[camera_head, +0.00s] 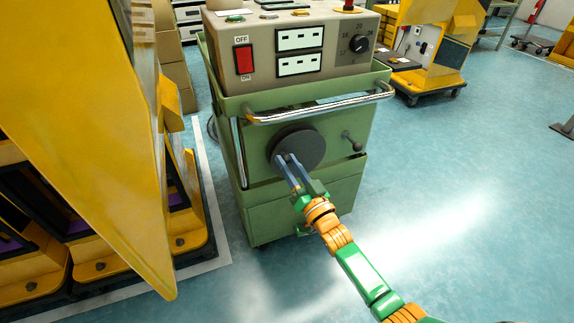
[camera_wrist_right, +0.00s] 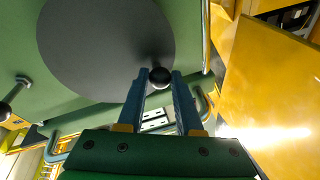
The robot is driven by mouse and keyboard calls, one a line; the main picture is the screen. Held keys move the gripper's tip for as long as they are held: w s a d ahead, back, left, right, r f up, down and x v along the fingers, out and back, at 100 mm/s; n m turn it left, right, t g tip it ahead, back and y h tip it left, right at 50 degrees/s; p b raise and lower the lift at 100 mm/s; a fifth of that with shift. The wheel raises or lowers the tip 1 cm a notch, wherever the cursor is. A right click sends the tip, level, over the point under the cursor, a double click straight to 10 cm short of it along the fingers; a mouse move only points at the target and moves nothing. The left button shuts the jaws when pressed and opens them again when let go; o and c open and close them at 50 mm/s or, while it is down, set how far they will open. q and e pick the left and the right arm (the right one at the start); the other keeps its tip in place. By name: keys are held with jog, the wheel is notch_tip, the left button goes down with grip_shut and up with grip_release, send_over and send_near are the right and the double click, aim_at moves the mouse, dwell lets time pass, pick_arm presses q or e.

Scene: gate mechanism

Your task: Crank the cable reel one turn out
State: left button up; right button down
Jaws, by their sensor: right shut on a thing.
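The cable reel shows as a dark grey disc (camera_head: 302,146) on the front of a green cart (camera_head: 262,213). The disc fills the upper left of the right wrist view (camera_wrist_right: 95,40). A round black crank knob (camera_wrist_right: 160,77) sits near the disc's edge. My right gripper (camera_head: 284,160) reaches the disc's lower left part from below. In the wrist view its blue fingers (camera_wrist_right: 160,84) are shut on the knob, one on each side. The knob is hidden by the fingers in the head view. My left gripper is not in view.
A chrome rail (camera_head: 315,108) runs across the cart above the disc. A small handle with a dark knob (camera_head: 355,144) sticks out to the right. A control box (camera_head: 275,42) with a red switch tops the cart. Yellow machinery (camera_head: 90,150) stands close on the left.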

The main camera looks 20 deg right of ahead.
aim_at(302, 137)
jog(key=m, duration=0.1)
jog(key=r+m+h+p, duration=0.1)
jog(key=m, duration=0.1)
jog(key=d+m, duration=0.1)
jog(key=shift+r+m+t+h, duration=0.3)
jog(key=shift+r+m+h, duration=0.1)
jog(key=m, duration=0.1)
jog(key=d+m+h, duration=0.1)
jog(key=m, duration=0.1)
jog(key=r+m+p, duration=0.1)
jog(key=shift+d, duration=0.25)
jog(key=m, duration=0.1)
jog(key=m+h, duration=0.1)
jog(key=shift+w+d+r+m+p, duration=0.1)
jog(key=shift+d+m+p, duration=0.2)
jog(key=shift+d, duration=0.05)
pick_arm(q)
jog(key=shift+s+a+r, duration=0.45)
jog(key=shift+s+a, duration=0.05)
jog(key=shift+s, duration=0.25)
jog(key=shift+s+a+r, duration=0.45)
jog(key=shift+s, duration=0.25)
pick_arm(e)
jog(key=shift+d+m+h, duration=0.35)
jog(key=shift+m+h, duration=0.05)
jog(key=shift+m, duration=0.45)
jog(key=shift+d+m+h, duration=0.3)
jog(key=shift+m+h, duration=0.1)
jog(key=shift+m, duration=0.45)
